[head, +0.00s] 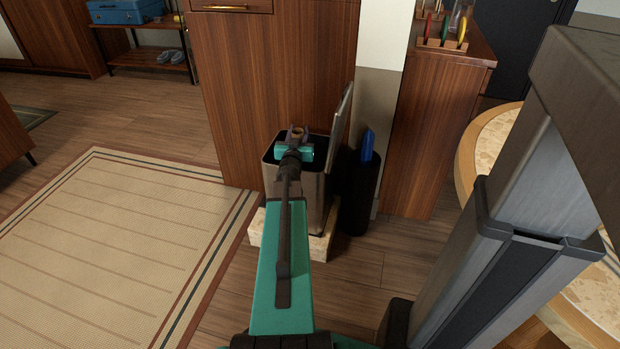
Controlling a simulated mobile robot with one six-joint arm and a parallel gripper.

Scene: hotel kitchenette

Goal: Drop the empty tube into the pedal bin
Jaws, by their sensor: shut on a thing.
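The pedal bin (326,190) is a metal box with a dark rim, standing in front of the wooden cabinet. Its lid (343,118) is swung up at the right side, so the bin is open. My gripper (297,133) is over the bin's opening and shut on the empty tube (297,131). Only a small brown end of the tube shows between the fingers. My arm covers much of the bin's front and part of its opening. I cannot tell how high the tube is above the rim.
The bin stands on a pale stone-like base (258,232). A dark cylindrical holder (358,200) with a blue item (367,146) stands close on its right. The wooden cabinet (240,90) is right behind. A round table (482,140) is at the right. A rug (120,240) covers clear floor at left.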

